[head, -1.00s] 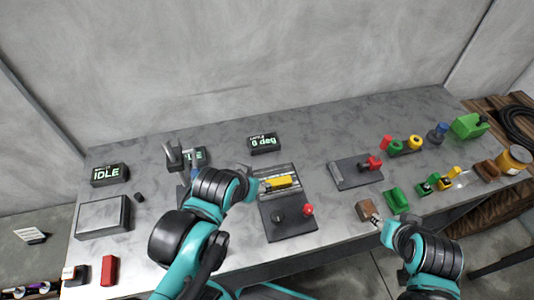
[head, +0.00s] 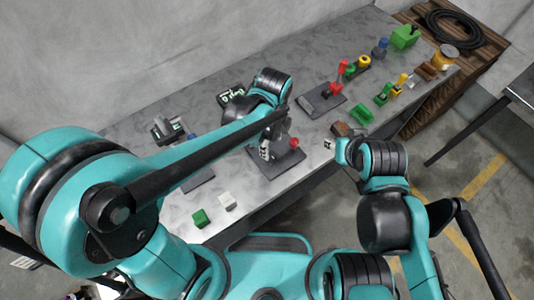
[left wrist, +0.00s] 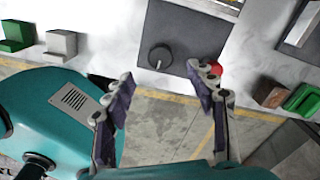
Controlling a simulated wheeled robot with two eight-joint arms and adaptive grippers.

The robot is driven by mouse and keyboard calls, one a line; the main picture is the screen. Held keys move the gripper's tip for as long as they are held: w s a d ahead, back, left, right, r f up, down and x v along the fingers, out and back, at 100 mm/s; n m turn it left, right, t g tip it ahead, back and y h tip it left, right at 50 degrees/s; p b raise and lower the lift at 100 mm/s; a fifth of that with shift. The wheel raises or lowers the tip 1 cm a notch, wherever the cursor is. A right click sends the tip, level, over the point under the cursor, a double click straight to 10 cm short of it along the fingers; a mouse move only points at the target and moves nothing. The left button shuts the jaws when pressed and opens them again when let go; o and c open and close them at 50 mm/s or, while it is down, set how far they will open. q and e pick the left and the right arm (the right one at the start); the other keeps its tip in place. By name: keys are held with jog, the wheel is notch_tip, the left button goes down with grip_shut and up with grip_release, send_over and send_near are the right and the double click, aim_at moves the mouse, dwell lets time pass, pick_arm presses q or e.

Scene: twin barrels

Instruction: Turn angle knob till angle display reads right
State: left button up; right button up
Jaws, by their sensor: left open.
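The angle display (head: 233,95) is a small black box at the back of the table; it appears to read 0 deg. The angle knob (left wrist: 160,56) is a round black knob with a pale mark, on a dark plate (left wrist: 183,30) in the left wrist view. My left gripper (left wrist: 161,73) is open and empty, its fingers on either side of and short of the knob. A red ball (left wrist: 215,68) shows behind its right finger. In the head view my left gripper (head: 268,146) hides the knob. My right gripper (head: 329,145) is near a brown block (head: 342,129); its jaws are unclear.
The red ball (head: 294,142) stands on the same plate (head: 290,162). A green block (head: 200,218) and a white block (head: 227,201) lie near the front edge. Red, green and yellow parts fill the table's right side. A lever plate (head: 318,100) is between.

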aim_at(271, 155)
pick_arm(q)
notch_tip(271, 155, down, 7)
jog(key=shift+r+b, duration=0.1)
jog(key=shift+b, duration=0.95)
jog(key=c, duration=1.1)
